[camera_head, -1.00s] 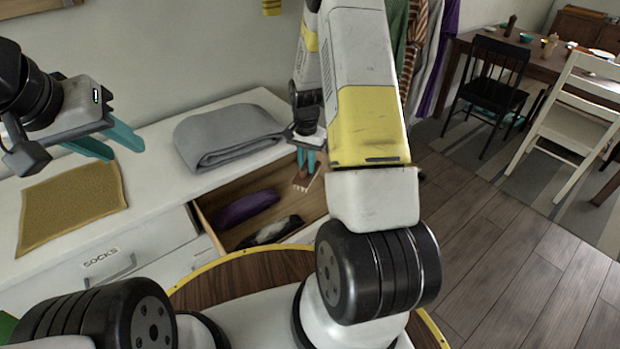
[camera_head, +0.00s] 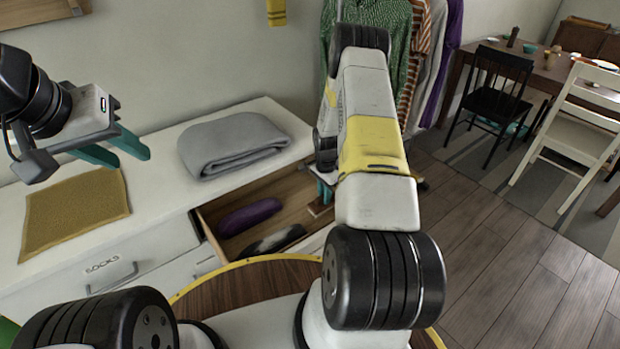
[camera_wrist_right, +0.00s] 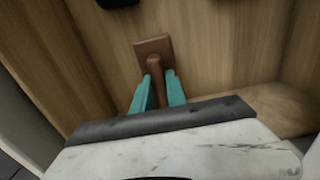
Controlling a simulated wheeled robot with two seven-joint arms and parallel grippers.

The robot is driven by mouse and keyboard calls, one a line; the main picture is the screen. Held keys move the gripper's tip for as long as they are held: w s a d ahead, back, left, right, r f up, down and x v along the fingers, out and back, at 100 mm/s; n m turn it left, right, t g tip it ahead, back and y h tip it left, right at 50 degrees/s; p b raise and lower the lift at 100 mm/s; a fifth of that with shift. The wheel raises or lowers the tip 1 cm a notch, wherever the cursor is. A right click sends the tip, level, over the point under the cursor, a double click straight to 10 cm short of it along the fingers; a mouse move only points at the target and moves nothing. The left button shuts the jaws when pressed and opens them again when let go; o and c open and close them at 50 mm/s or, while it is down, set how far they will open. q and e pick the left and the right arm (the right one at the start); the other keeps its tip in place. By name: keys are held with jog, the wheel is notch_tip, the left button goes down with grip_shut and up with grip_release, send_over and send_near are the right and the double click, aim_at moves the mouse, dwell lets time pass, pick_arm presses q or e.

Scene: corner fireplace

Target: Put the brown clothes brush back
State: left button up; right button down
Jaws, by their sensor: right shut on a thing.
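The brown clothes brush (camera_wrist_right: 153,46) has a flat block head and a narrow handle. My right gripper (camera_wrist_right: 159,82) is shut on the handle, with the head sticking out beyond the teal fingertips. In the head view the brush (camera_head: 320,207) shows at the right end of the open drawer (camera_head: 205,232), partly hidden by my right arm. The wrist view shows wood below the brush; I cannot tell whether it touches. My left gripper (camera_head: 133,158) is open and empty above the white dresser top.
A purple item (camera_head: 250,215) and a dark grey item (camera_head: 274,240) lie in the drawer left of the brush. A folded grey blanket (camera_head: 232,145) and a mustard cloth (camera_head: 75,210) lie on the dresser (camera_head: 165,140). Clothes (camera_head: 375,20) hang behind my right arm.

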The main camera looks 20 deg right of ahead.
jog(key=shift+f, duration=0.85)
jog(key=c, duration=1.3)
grip_release()
jog(key=shift+f, duration=0.1)
